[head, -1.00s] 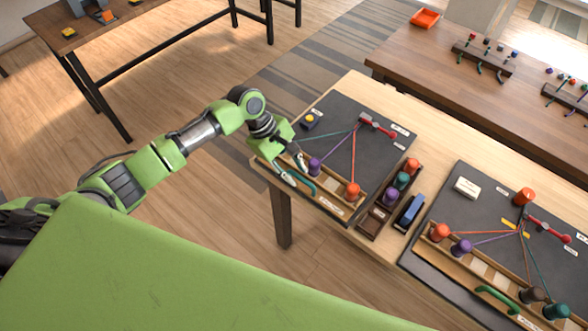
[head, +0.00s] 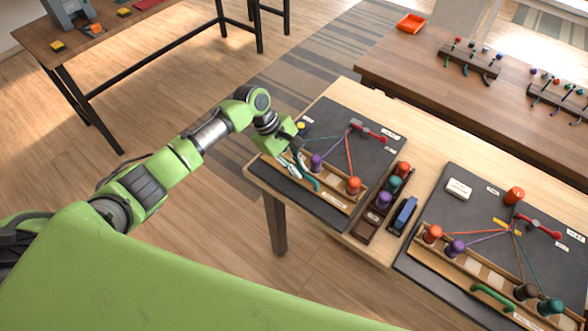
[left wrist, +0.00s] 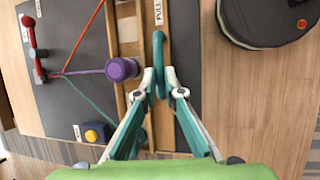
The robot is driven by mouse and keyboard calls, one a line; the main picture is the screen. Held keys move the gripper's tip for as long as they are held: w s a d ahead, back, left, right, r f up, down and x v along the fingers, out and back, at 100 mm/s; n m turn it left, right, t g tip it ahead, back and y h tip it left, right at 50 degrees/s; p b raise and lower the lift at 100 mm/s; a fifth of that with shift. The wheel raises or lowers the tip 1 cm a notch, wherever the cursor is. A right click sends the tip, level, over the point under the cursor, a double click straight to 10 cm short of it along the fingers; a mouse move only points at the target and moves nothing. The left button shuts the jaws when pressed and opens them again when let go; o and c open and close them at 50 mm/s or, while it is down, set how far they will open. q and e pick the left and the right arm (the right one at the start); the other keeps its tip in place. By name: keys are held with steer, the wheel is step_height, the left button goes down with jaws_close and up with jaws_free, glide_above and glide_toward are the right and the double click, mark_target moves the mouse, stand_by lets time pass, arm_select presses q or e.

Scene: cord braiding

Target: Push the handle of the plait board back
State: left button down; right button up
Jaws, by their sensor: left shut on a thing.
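The near plait board (head: 340,125) is a dark plate with a wooden slide (head: 333,194) along its front side. The slide has a teal loop handle (head: 313,184), which also shows in the left wrist view (left wrist: 158,45). My left gripper (head: 300,171) is shut on this handle, one finger on each side of it in the left wrist view (left wrist: 163,88). A purple bobbin (head: 316,161) and an orange bobbin (head: 353,185) stand on the slide. Their cords, and a teal one, run to a red-handled clamp (head: 368,132). My right gripper is not in view.
A bobbin rack (head: 366,228) and a blue block (head: 404,214) stand right of the board. A second plait board (head: 470,185) with a green handle (head: 493,297) lies further right. A yellow button (left wrist: 92,135) is near the board's corner. A dark round object (left wrist: 262,22) shows beyond the handle.

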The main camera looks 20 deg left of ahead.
arm_select(q)
steer(key=shift+w+r, duration=0.15)
steer(key=shift+w, duration=0.05)
steer(key=c, duration=2.1)
jaws_free()
steer(key=shift+c, duration=0.2)
steer(key=shift+w, duration=0.1)
steer(key=v, duration=1.1)
steer(key=shift+r, duration=0.3)
steer(key=shift+a, duration=0.15)
